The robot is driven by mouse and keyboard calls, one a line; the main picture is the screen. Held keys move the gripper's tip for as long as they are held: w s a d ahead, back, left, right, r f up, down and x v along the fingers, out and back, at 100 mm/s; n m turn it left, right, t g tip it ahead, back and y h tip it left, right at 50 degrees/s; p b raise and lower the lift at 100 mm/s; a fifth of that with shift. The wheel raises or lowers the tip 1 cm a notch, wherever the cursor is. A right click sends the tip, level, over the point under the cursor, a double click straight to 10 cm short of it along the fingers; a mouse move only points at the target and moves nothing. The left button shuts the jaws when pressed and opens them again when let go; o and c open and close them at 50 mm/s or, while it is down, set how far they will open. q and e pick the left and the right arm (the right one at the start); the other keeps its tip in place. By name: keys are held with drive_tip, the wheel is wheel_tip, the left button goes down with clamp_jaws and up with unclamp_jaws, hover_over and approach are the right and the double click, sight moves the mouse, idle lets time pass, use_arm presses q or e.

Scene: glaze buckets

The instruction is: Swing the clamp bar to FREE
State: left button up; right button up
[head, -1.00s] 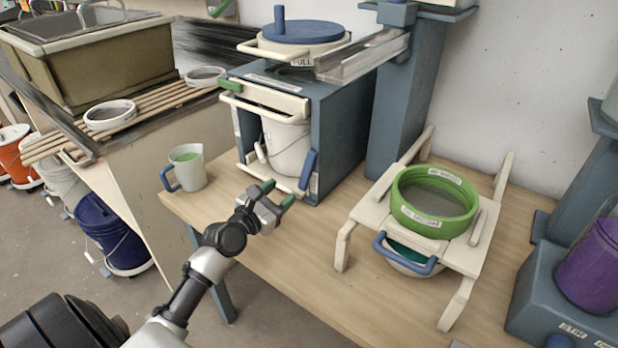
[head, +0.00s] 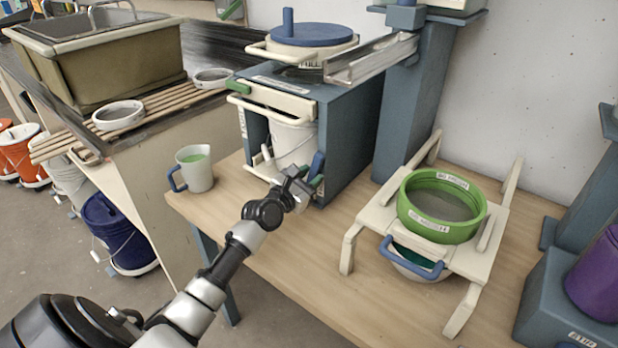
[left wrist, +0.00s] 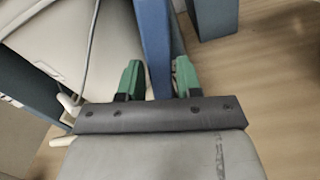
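A blue bar (head: 317,166), which I take to be the clamp bar, stands at the front right edge of the blue-grey cabinet (head: 352,140). It is nearly upright, and its lower part is hidden by my gripper. My left gripper (head: 303,180) is at this bar, in front of the cabinet. In the left wrist view its green fingertips (left wrist: 158,82) stand on either side of the blue bar (left wrist: 154,45). The fingers are apart, and I see no firm grip on the bar. No FREE marking is readable. My right gripper is not in view.
A white bucket (head: 293,143) stands inside the cabinet. A jug (head: 196,170) with green liquid is to the left. A green sieve (head: 440,230) sits on a cream stand (head: 490,240) to the right. The tabletop (head: 290,250) in front is clear.

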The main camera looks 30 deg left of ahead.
use_arm(q)
clamp_jaws()
drive_tip(key=n+p, duration=0.1)
drive_tip(key=d+n+p, duration=0.1)
drive_tip(key=n+p, duration=0.1)
drive_tip(key=shift+d+f+p, duration=0.15)
drive_tip(key=shift+d+p, duration=0.15)
drive_tip(key=shift+o, duration=1.9)
unclamp_jaws()
drive_tip(key=s, duration=1.1)
drive_tip(key=shift+a, duration=0.4)
